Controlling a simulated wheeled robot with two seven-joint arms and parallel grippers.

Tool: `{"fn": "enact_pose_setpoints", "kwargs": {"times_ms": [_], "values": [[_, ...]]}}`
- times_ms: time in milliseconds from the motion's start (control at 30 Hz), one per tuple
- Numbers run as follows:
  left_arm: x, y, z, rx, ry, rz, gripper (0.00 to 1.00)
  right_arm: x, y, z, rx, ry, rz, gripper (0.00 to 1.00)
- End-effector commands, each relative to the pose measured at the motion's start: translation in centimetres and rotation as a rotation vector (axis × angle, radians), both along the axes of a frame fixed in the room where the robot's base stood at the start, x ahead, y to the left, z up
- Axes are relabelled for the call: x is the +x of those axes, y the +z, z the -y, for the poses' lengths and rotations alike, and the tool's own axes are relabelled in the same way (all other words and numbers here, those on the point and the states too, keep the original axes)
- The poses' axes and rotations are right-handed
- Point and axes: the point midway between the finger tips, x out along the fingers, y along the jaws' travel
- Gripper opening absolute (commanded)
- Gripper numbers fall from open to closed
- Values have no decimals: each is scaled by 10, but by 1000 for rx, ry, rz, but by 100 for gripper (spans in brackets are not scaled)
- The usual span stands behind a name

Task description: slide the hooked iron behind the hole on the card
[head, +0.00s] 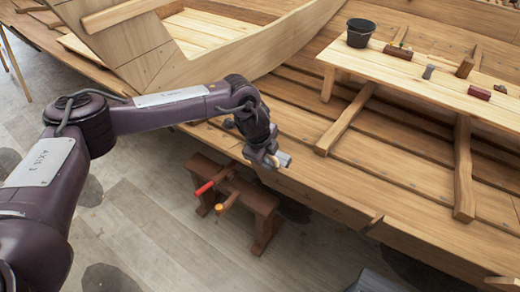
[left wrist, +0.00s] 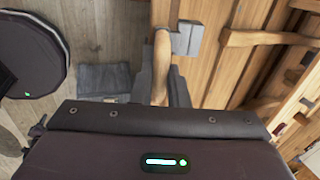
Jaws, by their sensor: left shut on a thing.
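My left gripper (head: 266,158) is shut on the hooked iron, beside the edge of the hull. In the left wrist view the left gripper (left wrist: 160,88) has its fingers on either side of the wooden handle (left wrist: 160,52). The iron's grey metal head (left wrist: 184,38) sticks out past the fingertips, over or close to the planks; I cannot tell whether it touches them. In the head view the head (head: 283,159) shows as a small pale block. I cannot make out the card or its hole. My right gripper is not in view.
The clinker hull's planks (head: 310,185) fill the right side. A bench board (head: 430,85) in it carries a dark bucket (head: 360,33) and several small tools. A brown sawhorse (head: 262,205) with red and orange handles stands below the gripper. Floor is clear at lower left.

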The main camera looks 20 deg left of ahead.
Motion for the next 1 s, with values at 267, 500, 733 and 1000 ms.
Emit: {"fn": "enact_pose_setpoints", "kwargs": {"times_ms": [267,500,733,1000], "values": [[-5,-1,12,-2,-5,-5,0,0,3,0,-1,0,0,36],[-5,-1,12,-2,-5,-5,0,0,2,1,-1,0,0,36],[-8,-1,21,-2,-7,-6,0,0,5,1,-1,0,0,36],[-15,-1,40,-3,-8,-6,0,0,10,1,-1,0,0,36]]}}
